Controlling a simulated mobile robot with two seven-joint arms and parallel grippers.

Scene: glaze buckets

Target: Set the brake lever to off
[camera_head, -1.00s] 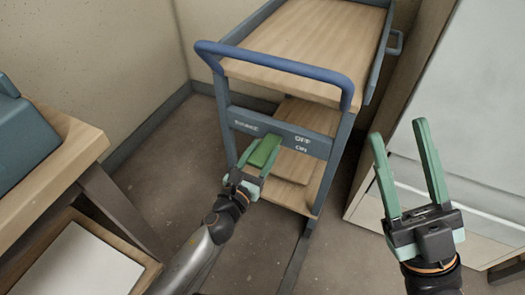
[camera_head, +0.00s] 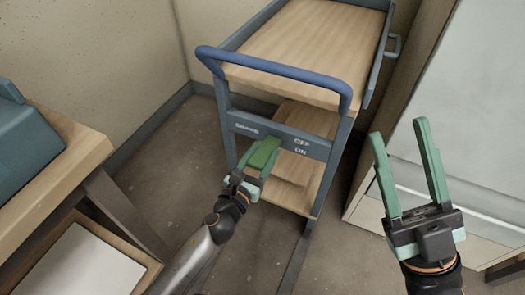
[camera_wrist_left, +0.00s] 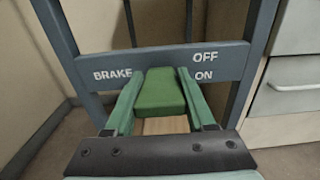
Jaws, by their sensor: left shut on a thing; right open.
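The brake lever is a green block (camera_head: 265,152) at the crossbar on the near end of a cart (camera_head: 328,147). In the left wrist view the lever (camera_wrist_left: 160,92) sits between the white words BRAKE and ON, level with ON and below OFF. My left gripper (camera_head: 261,160) is shut on the lever, with a finger at each side of it. The fingers hide the lever's sides, and its mount on the bar cannot be seen. My right gripper (camera_head: 399,128) is open and empty, to the right of the cart and apart from it.
The cart has a blue push handle (camera_head: 275,66) above the crossbar and wooden shelves. A wooden table (camera_head: 65,165) with a teal object (camera_head: 20,140) stands at left. A pale cabinet (camera_head: 470,110) is at right. Bare floor (camera_head: 170,165) lies left of the cart.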

